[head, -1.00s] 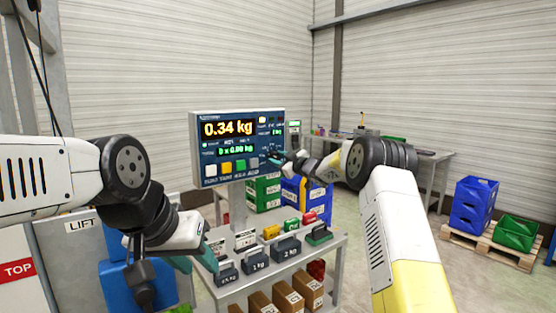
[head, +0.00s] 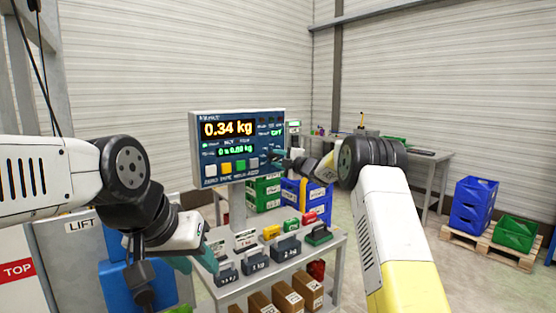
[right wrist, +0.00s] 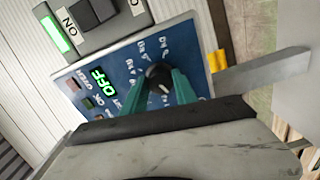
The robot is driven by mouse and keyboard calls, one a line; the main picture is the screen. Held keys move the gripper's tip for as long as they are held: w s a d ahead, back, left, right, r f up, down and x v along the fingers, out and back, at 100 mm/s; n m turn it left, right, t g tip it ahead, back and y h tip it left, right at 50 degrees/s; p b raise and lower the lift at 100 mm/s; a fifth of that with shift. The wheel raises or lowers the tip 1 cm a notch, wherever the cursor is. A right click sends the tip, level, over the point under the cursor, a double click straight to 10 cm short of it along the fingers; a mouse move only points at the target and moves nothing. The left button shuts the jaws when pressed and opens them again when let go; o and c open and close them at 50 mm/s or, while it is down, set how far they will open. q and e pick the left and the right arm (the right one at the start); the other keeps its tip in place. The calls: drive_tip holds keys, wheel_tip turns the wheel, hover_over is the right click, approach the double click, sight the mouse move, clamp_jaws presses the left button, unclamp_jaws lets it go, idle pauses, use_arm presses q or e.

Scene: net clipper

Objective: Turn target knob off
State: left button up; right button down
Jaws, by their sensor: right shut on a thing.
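The dark blue scale panel (head: 238,140) stands on a post and shows 0.34 kg in orange. In the right wrist view, a round black knob (right wrist: 158,77) sits on the panel with printed marks around it. A small display (right wrist: 96,82) beside it reads OFF in green. My right gripper (right wrist: 160,86) has its teal fingers on both sides of the knob, touching it. My left gripper (head: 195,262) looks open and empty, low near the cart's left side.
A grey cart (head: 334,246) below the panel carries several labelled weights and boxes. Green and blue crates (head: 264,193) stand behind it. A grey box with a black switch (right wrist: 92,14) and green light sits beside the panel. Blue bins (head: 473,204) stand on a pallet at right.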

drive_tip(key=shift+a+r+n, duration=0.15)
drive_tip(key=shift+r+n, duration=0.2)
drive_tip(key=shift+n, duration=0.55)
drive_tip(key=c, duration=1)
unclamp_jaws()
drive_tip(key=shift+o, duration=0.2)
drive_tip(key=shift+w+a+f, duration=0.1)
drive_tip(key=shift+w+f, duration=0.05)
drive_tip(key=shift+f, duration=0.1)
drive_tip(key=shift+s+d, duration=0.2)
drive_tip(key=shift+d, duration=0.1)
drive_tip(key=v, duration=0.7)
drive_tip(key=shift+s, duration=0.15)
